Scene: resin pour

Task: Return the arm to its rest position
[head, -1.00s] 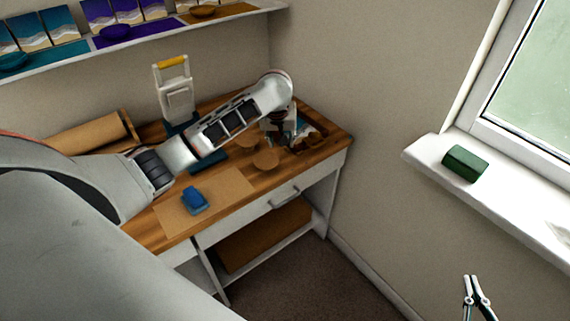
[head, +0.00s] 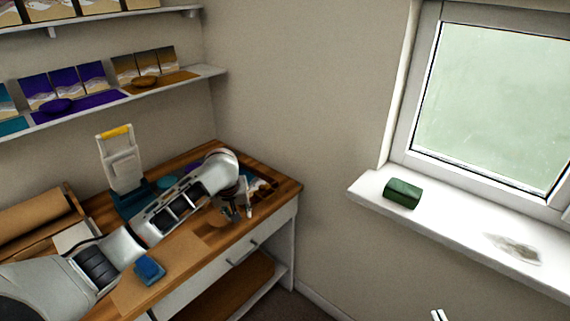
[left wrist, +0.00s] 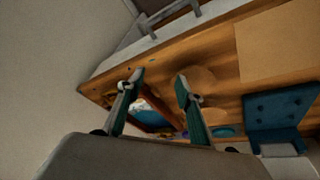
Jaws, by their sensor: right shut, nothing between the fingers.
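My left arm reaches over the wooden desk (head: 205,240) from the left. Its left gripper (head: 236,212) is near the desk's right end, beside a picture with a wave-like pattern (head: 262,187). In the left wrist view, the left gripper (left wrist: 158,84) has its fingers well apart with nothing held. Wood, a round wooden disc (left wrist: 203,80) and part of the picture show beyond them. My right gripper (head: 439,315) shows only its tips at the bottom edge of the head view, shut and empty, clear of the desk.
A blue block (head: 149,270) sits on brown paper at the desk's front. A white stand with a yellow handle (head: 120,160) is behind my arm. A green block (head: 402,194) lies on the windowsill (head: 450,225). Shelves (head: 130,92) hang on the left wall.

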